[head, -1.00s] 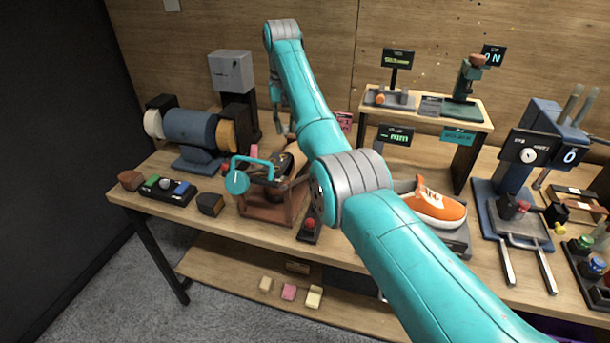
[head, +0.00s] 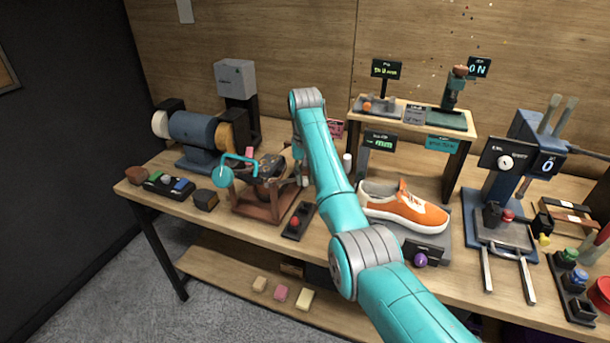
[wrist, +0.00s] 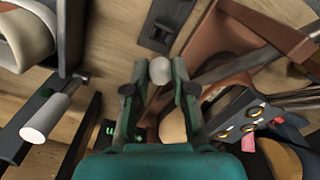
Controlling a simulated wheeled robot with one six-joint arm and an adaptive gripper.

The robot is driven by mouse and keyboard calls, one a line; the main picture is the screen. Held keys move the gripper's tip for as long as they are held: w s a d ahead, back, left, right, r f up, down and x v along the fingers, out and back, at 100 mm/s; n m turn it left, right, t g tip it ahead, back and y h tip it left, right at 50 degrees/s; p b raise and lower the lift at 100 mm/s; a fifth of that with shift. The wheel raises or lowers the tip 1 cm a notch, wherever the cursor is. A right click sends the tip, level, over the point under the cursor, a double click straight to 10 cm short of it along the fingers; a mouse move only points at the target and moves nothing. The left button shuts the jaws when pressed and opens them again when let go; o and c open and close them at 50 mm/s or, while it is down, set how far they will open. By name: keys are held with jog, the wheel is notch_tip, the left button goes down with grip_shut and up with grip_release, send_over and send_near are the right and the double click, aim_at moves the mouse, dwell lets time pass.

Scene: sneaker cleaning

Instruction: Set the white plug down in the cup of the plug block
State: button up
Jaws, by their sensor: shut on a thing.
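In the wrist view, the white plug (wrist: 159,71) is a pale rounded knob between the fingertips of my gripper (wrist: 158,86), which is shut on it. The plug block appears to be the dark oblong block (wrist: 166,20) just beyond the plug, with a small recess facing the plug; the plug looks apart from it. In the head view, this dark block (head: 298,220) carries a red knob and lies at the table front. How high the plug hangs cannot be told.
The brown stand (head: 270,212) is close on the left in the head view. An orange sneaker (head: 408,210) sits on a grey plate to the right. A white cylinder (head: 347,162) stands behind. Bare tabletop shows around the dark block.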

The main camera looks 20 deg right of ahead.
jog(key=shift+f, duration=0.2)
jog(key=shift+f, duration=2.7)
jog(key=shift+f, duration=1.35)
jog(key=o, duration=0.9)
jog(key=shift+o, duration=0.2)
jog(key=shift+r, duration=3.75)
jog(key=shift+a, duration=0.1)
